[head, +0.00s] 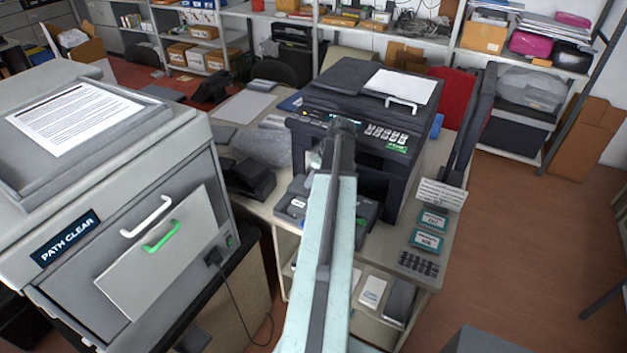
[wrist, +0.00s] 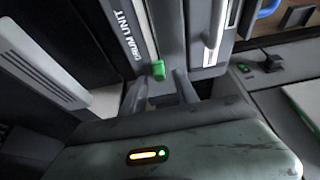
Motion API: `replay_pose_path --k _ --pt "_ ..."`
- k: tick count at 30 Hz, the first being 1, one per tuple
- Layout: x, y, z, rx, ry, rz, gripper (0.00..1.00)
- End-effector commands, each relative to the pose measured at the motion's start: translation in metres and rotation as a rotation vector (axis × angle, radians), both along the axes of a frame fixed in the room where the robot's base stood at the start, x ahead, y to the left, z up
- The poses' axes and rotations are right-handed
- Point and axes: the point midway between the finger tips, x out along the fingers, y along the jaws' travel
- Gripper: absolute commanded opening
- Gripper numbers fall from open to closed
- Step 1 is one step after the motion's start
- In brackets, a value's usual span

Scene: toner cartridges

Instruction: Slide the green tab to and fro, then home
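The green tab (wrist: 158,69) is a small block in the wrist view, on a dark unit lettered DRUM UNIT (wrist: 125,36). My gripper (wrist: 160,88) has its two grey fingers apart, one on either side of the tab's line. The tab shows just beyond the gap between them; I see no finger closed on it. In the head view my arm reaches to the front of the dark printer (head: 362,108), and the arm covers the tab and part of the printer front.
A large grey machine (head: 165,150) marked PATH CLEAR, with a white and a green handle, stands close on the left. The printer's table (head: 440,200) carries teal-labelled boxes (head: 427,239) and a card sign (head: 440,194) on the right. Open floor (head: 520,240) lies further right.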

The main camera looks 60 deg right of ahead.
Motion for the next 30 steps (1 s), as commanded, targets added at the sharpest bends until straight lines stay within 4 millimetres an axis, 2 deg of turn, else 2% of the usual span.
replay_pose_path --k 11,24,30 --pt "-0.005 -0.001 0.005 0.000 0.004 -0.003 0.36" --pt "-0.031 -0.001 0.072 0.001 0.003 -0.005 0.36" --pt "-0.034 -0.001 0.072 0.001 0.002 -0.004 0.36"
